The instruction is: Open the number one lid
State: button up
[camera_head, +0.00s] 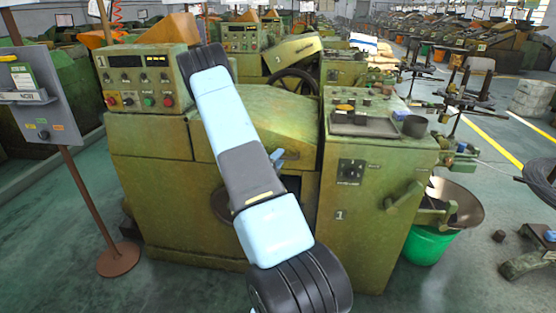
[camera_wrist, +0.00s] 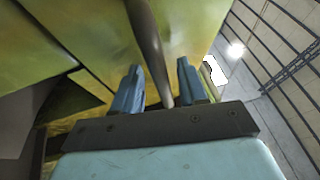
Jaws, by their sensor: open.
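The machine marked number one has a curved green lid (camera_head: 275,110) between its control box and the right-hand cabinet; it looks lowered. My arm reaches across the machine's front, covering part of the lid. My gripper (camera_wrist: 158,88) is open, with a blue finger on each side of a brownish rod (camera_wrist: 150,45), which looks like a handle. The rod runs from the top of the wrist view down into the gap. I cannot tell whether either finger touches it. In the head view only a small blue part of my gripper (camera_head: 277,157) shows beside the arm.
A control box (camera_head: 140,80) with buttons stands left of the lid, and a green cabinet (camera_head: 375,190) stands right. A sign stand (camera_head: 75,190) is at the left. A green bucket (camera_head: 428,245) under a metal bowl is at the right. Floor is clear in front of the bucket.

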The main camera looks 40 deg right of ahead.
jog(key=shift+d, duration=0.3)
jog(key=shift+c, duration=0.2)
grip_shut()
